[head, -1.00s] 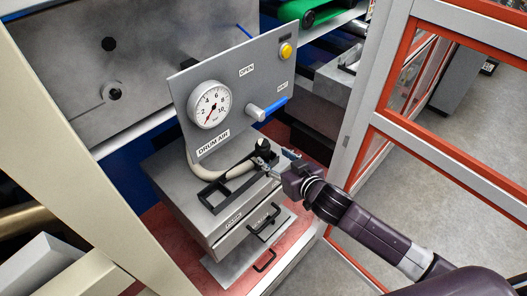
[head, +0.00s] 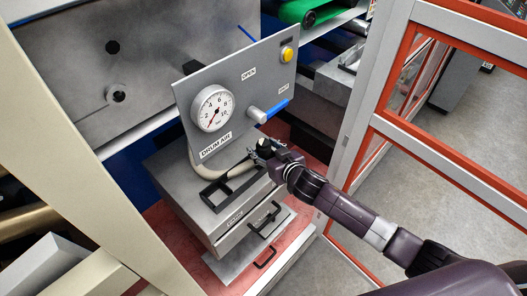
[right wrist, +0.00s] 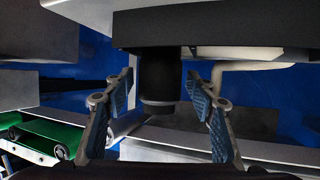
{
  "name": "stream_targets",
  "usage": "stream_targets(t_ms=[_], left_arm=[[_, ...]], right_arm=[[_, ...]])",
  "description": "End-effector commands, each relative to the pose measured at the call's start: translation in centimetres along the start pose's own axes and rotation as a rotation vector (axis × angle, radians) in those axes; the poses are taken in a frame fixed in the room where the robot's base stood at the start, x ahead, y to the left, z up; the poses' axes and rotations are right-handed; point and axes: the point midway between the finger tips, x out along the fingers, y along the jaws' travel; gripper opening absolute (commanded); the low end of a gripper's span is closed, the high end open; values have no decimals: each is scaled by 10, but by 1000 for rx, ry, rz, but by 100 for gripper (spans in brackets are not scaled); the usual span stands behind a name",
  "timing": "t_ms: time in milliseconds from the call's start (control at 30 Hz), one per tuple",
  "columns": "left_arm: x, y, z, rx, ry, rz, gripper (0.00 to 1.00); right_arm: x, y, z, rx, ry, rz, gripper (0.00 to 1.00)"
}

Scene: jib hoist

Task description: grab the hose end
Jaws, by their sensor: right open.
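The pale hose (head: 207,172) curves from under the gauge panel, along the top of the grey cabinet, to a black hose end (head: 263,143). My right gripper (head: 266,153) is at the hose end, partly covering it. In the right wrist view, a black cylinder (right wrist: 160,82), which looks like the hose end, stands between the two open fingers of my right gripper (right wrist: 160,90). Gaps show on both sides of it. A pale stretch of hose (right wrist: 238,65) shows behind the right finger. My left gripper is not in view.
The panel (head: 183,105) carries a gauge (head: 212,108), a blue-handled valve (head: 272,108) and a yellow button (head: 287,54). A black rectangular frame (head: 222,193) lies on the cabinet (head: 196,218). An orange-edged door frame (head: 372,110) stands right of my arm.

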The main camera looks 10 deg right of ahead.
Motion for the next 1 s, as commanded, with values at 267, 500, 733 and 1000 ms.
stream_targets(t_ms=[267,500,733,1000], left_arm=[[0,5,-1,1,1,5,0],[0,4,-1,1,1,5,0],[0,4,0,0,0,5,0],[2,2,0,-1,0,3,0]], right_arm=[[0,0,0,0,0,0,37],[0,0,0,0,0,0,11],[0,0,-1,0,1,-1,2],[-8,0,-21,0,6,-1,1]])
